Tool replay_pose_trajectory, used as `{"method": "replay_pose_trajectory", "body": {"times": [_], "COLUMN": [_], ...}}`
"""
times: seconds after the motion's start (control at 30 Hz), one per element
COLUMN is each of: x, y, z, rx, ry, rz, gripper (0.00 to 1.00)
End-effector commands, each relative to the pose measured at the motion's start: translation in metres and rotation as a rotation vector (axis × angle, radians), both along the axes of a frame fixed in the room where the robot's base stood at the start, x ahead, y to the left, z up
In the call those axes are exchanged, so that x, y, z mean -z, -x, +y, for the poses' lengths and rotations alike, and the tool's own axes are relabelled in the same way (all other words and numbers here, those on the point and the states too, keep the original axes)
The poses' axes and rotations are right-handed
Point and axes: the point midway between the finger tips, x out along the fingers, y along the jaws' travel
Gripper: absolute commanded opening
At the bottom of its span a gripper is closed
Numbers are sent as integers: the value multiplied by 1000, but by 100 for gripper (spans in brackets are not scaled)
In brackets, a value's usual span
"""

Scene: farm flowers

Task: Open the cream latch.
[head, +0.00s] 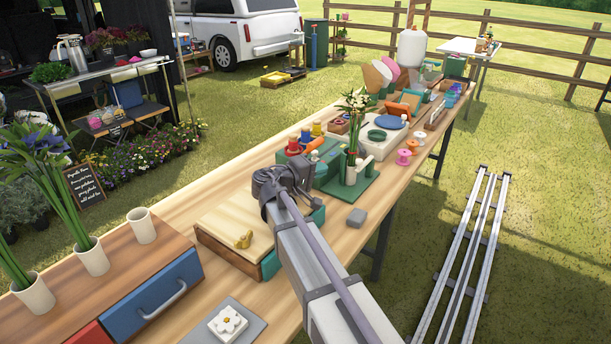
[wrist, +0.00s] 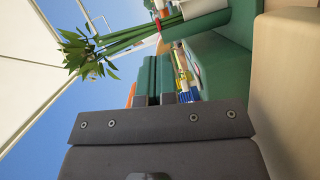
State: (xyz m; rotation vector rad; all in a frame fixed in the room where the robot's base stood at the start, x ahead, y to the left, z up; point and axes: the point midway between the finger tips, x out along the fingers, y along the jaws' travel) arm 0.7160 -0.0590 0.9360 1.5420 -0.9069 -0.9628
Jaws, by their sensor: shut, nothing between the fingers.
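I cannot pick out a cream latch for certain in either view. My gripper (head: 292,180) is over the long wooden table, between a pale-lidded wooden box and a green stand; my own arm hides part of this area. In the wrist view my gripper (wrist: 155,98) is shut and empty, its fingers close together. The wooden box (head: 222,228) has a gold knob (head: 243,239) on its lid, and the lid looks closed.
A blue-fronted drawer (head: 151,298) with cream cups stands at the near left. A grey block (head: 356,218) lies near the table's right edge. Rails (head: 465,250) run along the grass at right.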

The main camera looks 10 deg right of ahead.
Motion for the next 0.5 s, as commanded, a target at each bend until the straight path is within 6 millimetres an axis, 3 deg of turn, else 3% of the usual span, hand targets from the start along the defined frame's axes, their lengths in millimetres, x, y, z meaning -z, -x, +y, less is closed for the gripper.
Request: {"method": "replay_pose_trajectory", "body": {"times": [0.3,0.5], "x": [10,13], "y": [-28,-40], "z": [-65,-93], "rx": [4,1], "ry": [0,0], "rz": [1,-1], "gripper": [0,0]}}
